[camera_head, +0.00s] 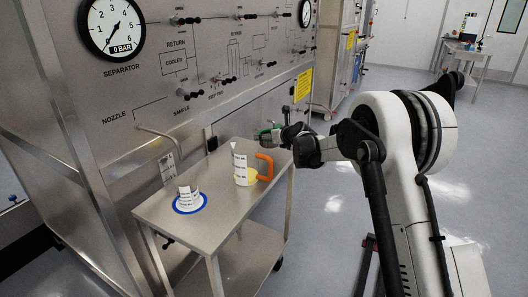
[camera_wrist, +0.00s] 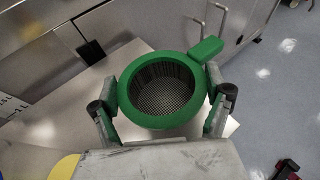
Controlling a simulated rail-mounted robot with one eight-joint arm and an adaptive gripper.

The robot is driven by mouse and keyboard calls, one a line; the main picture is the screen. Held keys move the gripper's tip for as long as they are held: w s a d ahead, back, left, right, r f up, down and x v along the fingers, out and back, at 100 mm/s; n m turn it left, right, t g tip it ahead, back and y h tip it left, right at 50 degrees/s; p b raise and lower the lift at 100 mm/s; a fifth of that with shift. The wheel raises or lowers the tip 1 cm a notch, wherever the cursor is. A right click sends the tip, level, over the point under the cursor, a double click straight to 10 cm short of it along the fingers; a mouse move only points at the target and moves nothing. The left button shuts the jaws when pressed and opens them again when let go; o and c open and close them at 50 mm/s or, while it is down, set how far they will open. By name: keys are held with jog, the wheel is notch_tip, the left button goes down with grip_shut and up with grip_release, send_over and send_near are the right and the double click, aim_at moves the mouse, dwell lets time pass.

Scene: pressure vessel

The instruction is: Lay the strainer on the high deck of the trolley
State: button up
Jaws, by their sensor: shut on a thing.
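The strainer is a green ring with a dark mesh bowl and a short green handle (camera_wrist: 207,50). In the wrist view my gripper (camera_wrist: 162,105) is shut on its green rim (camera_wrist: 160,120), one finger on each side, with the open mouth facing the camera. In the head view the strainer (camera_head: 265,132) is a small green shape at my gripper (camera_head: 275,133), partly hidden by it. It is over the far end of the trolley's high deck (camera_head: 215,222). I cannot tell how large the gap to the deck is.
On the high deck stand a clear jug (camera_head: 240,163) with an orange handle and yellow contents, and a white labelled cup (camera_head: 188,194) on a blue base. The deck between and in front of them is clear. The steel gauge panel (camera_head: 175,85) rises behind the trolley.

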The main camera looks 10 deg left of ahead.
aim_at(270, 145)
jog(key=shift+f+b, duration=0.4)
jog(key=shift+f, duration=2.1)
jog(key=shift+f, duration=0.25)
jog(key=o, duration=1.1)
jog(key=shift+r, duration=0.1)
